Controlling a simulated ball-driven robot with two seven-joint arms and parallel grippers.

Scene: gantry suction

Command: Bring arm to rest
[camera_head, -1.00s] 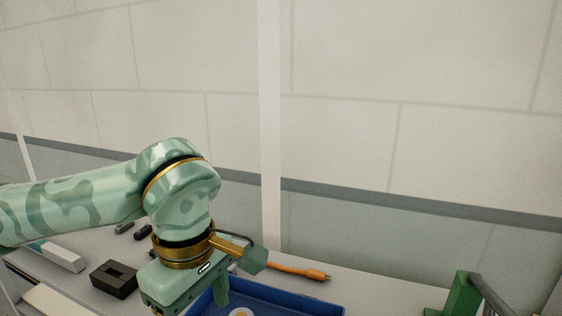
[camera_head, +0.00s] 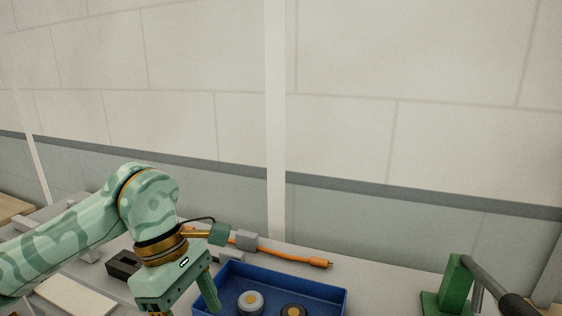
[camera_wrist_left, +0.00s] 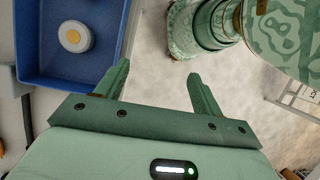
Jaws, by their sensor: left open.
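My left arm comes in from the left in the head view, bent at the elbow. Its left gripper (camera_head: 186,306) points down just left of the blue tray, open and with nothing seen between its fingers. In the left wrist view the two green fingers (camera_wrist_left: 159,69) are spread apart over pale floor, with the blue tray (camera_wrist_left: 108,77) to their left. My right gripper is not in view.
A black slotted block (camera_head: 122,264), an orange rod-like item (camera_head: 296,256) and a green stand (camera_head: 455,285) with a dark handle are on the bench.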

